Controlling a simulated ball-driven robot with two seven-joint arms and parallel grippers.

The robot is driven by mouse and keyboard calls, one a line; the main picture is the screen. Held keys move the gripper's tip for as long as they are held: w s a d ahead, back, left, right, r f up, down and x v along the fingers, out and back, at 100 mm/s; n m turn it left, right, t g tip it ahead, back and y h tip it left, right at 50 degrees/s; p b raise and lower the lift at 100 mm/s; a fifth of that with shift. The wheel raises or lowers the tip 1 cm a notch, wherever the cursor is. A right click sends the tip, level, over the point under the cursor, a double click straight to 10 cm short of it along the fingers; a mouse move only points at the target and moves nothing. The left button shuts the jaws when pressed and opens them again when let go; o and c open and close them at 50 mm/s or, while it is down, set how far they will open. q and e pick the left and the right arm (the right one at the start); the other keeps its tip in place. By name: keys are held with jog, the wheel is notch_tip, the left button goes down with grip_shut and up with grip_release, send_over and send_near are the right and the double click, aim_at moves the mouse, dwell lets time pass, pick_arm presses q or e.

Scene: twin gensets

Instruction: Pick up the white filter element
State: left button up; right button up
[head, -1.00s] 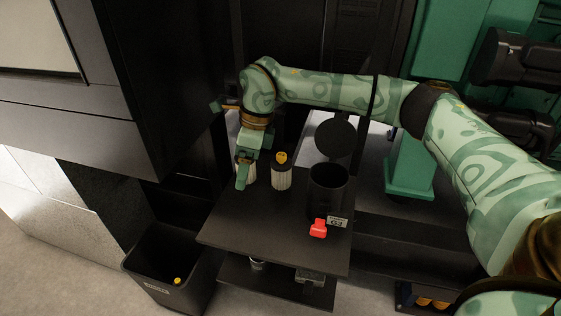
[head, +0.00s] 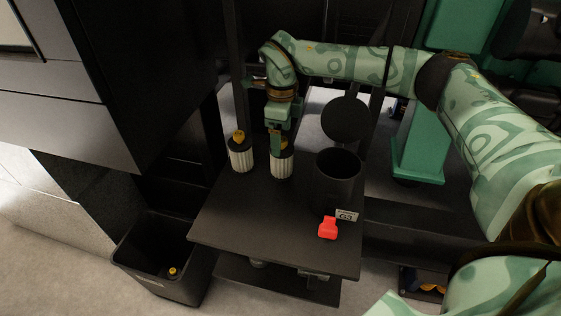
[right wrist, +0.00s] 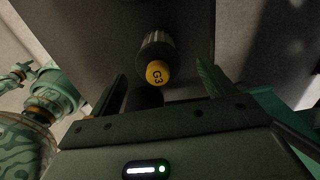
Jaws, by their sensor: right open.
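Two white ribbed filter elements with dark ends and yellow caps stand upright on a dark table. The left filter element (head: 241,160) is in clear view. The right filter element (head: 282,168) is partly hidden by my right gripper (head: 278,145), which hangs over it. In the right wrist view a filter element (right wrist: 158,47) with a yellow cap marked G3 (right wrist: 158,73) shows between the spread fingers of my right gripper (right wrist: 162,85). The gripper is open, and I cannot tell whether it touches the cap. My left gripper is not in view.
A black open canister (head: 338,185) stands right of the filters, with a round black lid (head: 345,119) behind it. A G3 tag (head: 346,215) and a red piece (head: 328,228) are in front. A bin (head: 160,260) stands lower left. The table's (head: 250,220) front left is clear.

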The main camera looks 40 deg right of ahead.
aim_at(282, 148)
notch_tip(282, 148, down, 5)
jog(key=shift+s+f+b, duration=0.1)
jog(key=shift+f+b, duration=0.1)
jog(key=shift+b, duration=0.95)
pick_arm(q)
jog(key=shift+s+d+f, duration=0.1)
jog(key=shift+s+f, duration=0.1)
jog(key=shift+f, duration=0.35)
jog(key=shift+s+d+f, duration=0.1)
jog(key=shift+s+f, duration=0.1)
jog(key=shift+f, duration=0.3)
pick_arm(e)
jog(key=shift+r, duration=0.1)
jog(key=shift+c, duration=0.3)
jog(key=c, duration=1)
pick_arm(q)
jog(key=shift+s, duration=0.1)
pick_arm(e)
jog(key=shift+r, duration=0.15)
